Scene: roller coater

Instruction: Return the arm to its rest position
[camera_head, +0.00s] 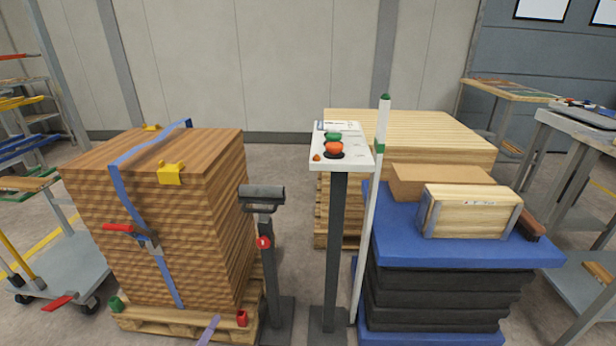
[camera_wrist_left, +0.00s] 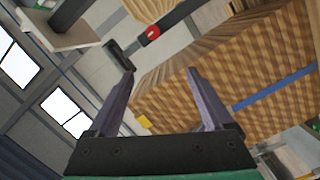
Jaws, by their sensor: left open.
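My left gripper (camera_wrist_left: 161,72) is open in the left wrist view, its two purple fingers apart with nothing between them. In the head view only a small purple finger tip (camera_head: 209,329) of it shows at the bottom edge, in front of the strapped board stack's pallet. The rest of my left arm is out of the head view. In the tilted wrist view the board stack (camera_wrist_left: 225,85) lies beyond the fingers, with no contact visible. My right gripper is in neither view.
The strapped brown stack (camera_head: 215,200) stands left of a dark post with a scanner-like head (camera_head: 262,194). A button pedestal (camera_head: 341,157) and a thin white pole (camera_head: 373,200) stand mid-right. A blue-topped stack (camera_head: 400,220) carries a wooden box (camera_head: 470,212).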

